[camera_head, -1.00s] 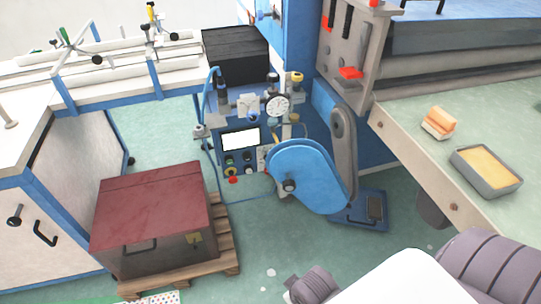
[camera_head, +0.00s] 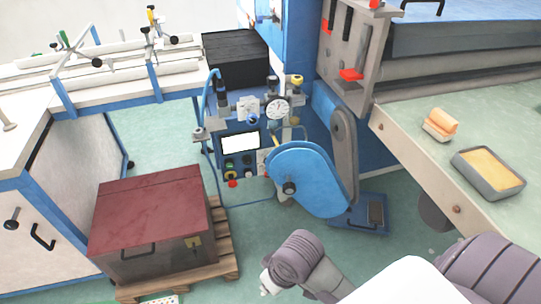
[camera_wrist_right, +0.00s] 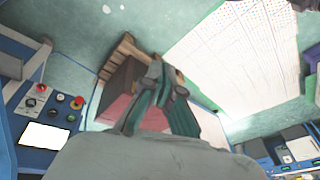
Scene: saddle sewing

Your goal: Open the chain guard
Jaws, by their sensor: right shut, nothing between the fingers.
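The chain guard, a blue rounded cover (camera_head: 312,178) with a black knob (camera_head: 289,188), stands in the middle of the head view beside a grey belt-shaped housing (camera_head: 344,150). It looks closed, and what is behind it is hidden. My right gripper (camera_head: 268,284) is low in the head view, below and left of the guard and apart from it. In the right wrist view its fingers (camera_wrist_right: 163,85) are together with nothing between them. The guard does not show clearly in the wrist view. My left gripper is not in view.
A dark red box (camera_head: 150,215) sits on a wooden pallet (camera_head: 222,240) at the left. Behind the guard is a control panel with a white screen (camera_head: 240,143) and a dial gauge (camera_head: 278,107). A workbench (camera_head: 440,165) holds a sponge (camera_head: 440,124) and a tray (camera_head: 495,185). A blue foot pedal (camera_head: 368,214) is on the floor.

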